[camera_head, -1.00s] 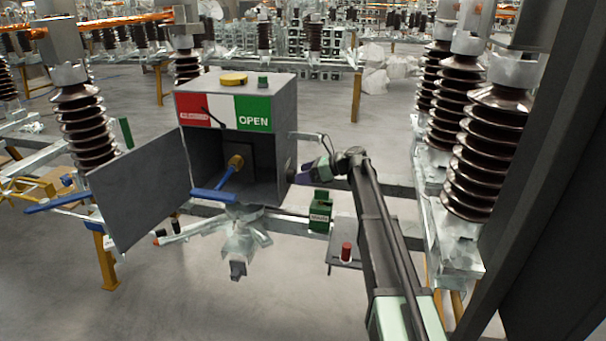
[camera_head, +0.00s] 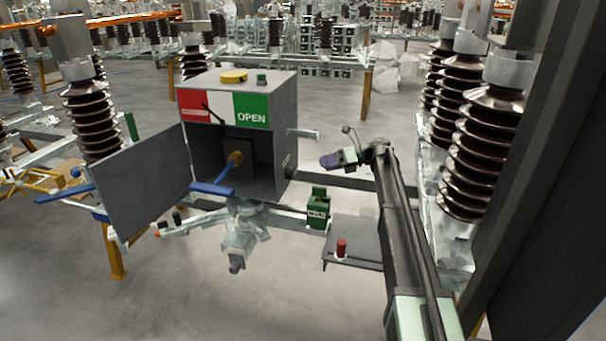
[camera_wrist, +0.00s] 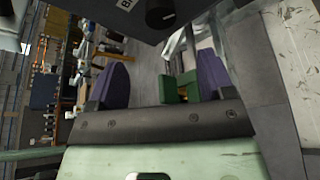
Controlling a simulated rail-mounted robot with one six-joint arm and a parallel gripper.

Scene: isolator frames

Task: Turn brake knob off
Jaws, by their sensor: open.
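The grey control box (camera_head: 285,125) has its door open on the left and an OPEN sign on its front. A small dark knob (camera_head: 287,163) sits on the box's right side. In the wrist view a round black knob (camera_wrist: 160,16) shows at the top edge, beside a partly cut-off label starting with B. My gripper (camera_head: 328,161) is to the right of the box, apart from it. In the wrist view its purple fingers are spread, with nothing held between them (camera_wrist: 162,82). The knob lies above the fingers in that view; its exact setting is hard to read.
A blue-handled lever (camera_head: 212,188) sticks out of the open box. Brown ribbed insulators (camera_head: 470,160) stand to the right. A bracket (camera_head: 303,134) juts from the box.

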